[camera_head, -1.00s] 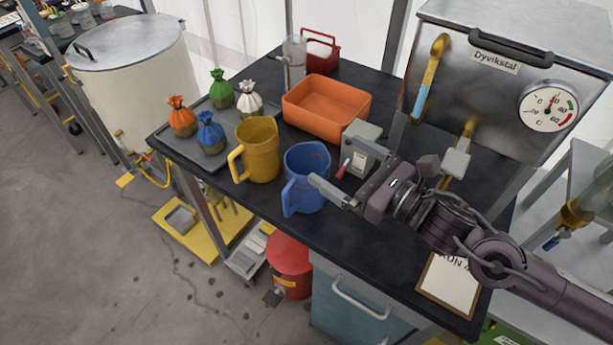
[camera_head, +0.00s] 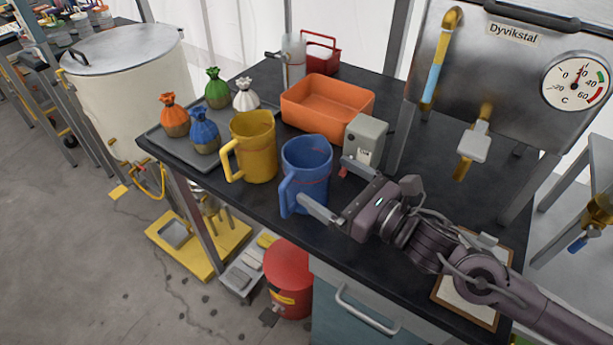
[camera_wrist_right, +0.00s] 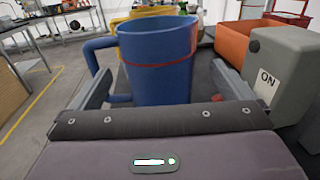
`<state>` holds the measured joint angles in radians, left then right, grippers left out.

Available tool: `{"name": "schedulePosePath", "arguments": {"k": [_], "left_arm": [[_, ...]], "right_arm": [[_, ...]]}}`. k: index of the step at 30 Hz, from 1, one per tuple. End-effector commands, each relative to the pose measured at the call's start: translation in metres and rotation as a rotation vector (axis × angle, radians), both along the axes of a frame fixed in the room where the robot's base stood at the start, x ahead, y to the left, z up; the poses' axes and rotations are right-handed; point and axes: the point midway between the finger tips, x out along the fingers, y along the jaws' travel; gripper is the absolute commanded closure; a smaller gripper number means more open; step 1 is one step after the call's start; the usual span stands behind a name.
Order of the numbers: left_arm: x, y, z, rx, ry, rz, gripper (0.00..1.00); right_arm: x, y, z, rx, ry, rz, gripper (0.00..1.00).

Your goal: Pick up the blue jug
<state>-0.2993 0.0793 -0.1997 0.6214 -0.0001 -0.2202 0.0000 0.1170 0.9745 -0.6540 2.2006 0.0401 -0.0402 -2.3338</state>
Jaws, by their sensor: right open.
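The blue jug (camera_head: 308,168) stands upright near the front edge of the black table, with its handle toward the left front. It also fills the middle of the right wrist view (camera_wrist_right: 158,62), with a red line around it. My right gripper (camera_head: 325,188) is open at the jug, coming from the right. One finger is at the jug's near side by the handle and the other at its far side. In the right wrist view the fingers (camera_wrist_right: 165,85) stand on either side of the jug, with a gap visible at the right. My left gripper is not in view.
A yellow jug (camera_head: 255,148) stands close at the left of the blue one. A grey switch box (camera_head: 366,140) marked ON is close behind the right gripper. An orange bin (camera_head: 330,106) and a grey tray (camera_head: 176,146) with several tied bags are farther back.

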Motion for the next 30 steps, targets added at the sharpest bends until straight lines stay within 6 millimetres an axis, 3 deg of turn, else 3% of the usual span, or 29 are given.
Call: {"name": "schedulePosePath", "arguments": {"k": [12, 22, 30], "left_arm": [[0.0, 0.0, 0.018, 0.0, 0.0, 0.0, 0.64], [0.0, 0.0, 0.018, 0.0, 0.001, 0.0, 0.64], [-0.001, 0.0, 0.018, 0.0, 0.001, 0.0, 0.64]], "right_arm": [[0.03, 0.036, -0.004, 0.004, -0.001, 0.0, 0.0], [0.035, 0.041, -0.007, -0.001, 0.001, 0.001, 0.0], [0.035, 0.041, -0.007, -0.001, 0.001, 0.001, 0.33]]}}
